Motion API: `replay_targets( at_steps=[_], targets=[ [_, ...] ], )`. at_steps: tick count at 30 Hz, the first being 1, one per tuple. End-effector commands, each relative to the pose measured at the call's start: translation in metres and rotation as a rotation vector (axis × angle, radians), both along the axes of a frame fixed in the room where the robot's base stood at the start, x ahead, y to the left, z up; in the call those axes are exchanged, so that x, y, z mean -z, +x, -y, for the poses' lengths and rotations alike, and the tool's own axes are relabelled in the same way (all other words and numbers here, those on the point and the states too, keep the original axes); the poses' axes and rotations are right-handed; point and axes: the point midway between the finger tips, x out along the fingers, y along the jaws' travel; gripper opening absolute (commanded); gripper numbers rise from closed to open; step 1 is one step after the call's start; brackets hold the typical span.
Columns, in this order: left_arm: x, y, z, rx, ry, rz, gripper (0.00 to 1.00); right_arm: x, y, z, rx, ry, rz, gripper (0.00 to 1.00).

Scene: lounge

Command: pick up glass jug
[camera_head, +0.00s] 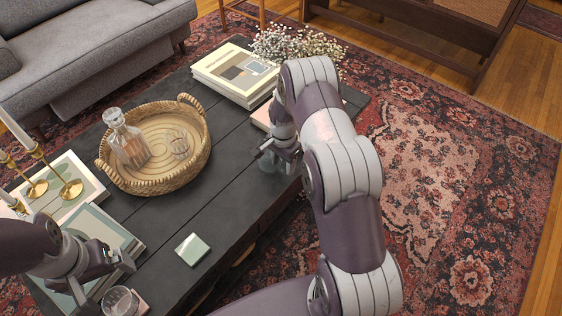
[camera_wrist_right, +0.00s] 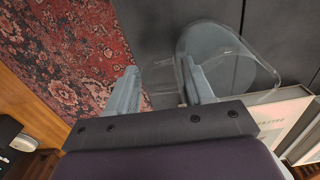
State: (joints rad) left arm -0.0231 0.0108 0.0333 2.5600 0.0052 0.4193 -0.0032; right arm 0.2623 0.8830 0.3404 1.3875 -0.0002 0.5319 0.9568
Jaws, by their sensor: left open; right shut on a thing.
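The clear glass jug (camera_head: 268,162) is at the right edge of the dark table, partly hidden by my right gripper (camera_head: 277,148). In the right wrist view, the jug's round clear body (camera_wrist_right: 222,42) shows beyond and between the fingers. My right gripper (camera_wrist_right: 162,90) is shut on the jug's glass wall. Whether the jug's base touches the table I cannot tell. My left gripper (camera_head: 128,262) is open and empty over the near left part of the table.
A wicker tray (camera_head: 150,186) holds a glass decanter (camera_head: 126,140) and a small tumbler (camera_head: 179,144). Books (camera_head: 236,72), white flowers (camera_head: 290,45), brass candlesticks (camera_head: 66,186), a coaster (camera_head: 192,249) and another glass (camera_head: 120,302) are on the table (camera_head: 225,190). Rug (camera_head: 450,170) lies right.

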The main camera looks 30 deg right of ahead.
Motion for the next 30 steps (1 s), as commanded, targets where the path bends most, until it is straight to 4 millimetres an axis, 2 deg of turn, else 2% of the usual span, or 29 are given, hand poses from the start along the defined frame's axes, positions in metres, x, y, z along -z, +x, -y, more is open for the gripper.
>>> replay_targets(
  at_steps=[16, 23, 30],
  targets=[
    [-0.013, 0.000, 0.000, 0.000, 0.000, 0.000, 1.00, -0.041, 0.000, 0.000, 0.000, -0.001, 0.004, 0.00],
    [-0.018, 0.000, 0.000, 0.000, 0.000, 0.000, 1.00, -0.052, -0.015, -0.009, -0.001, -0.001, 0.004, 0.00],
    [-0.026, 0.000, 0.000, 0.000, 0.000, 0.000, 1.00, -0.069, -0.040, -0.022, -0.001, -0.001, 0.004, 0.00]
  ],
)
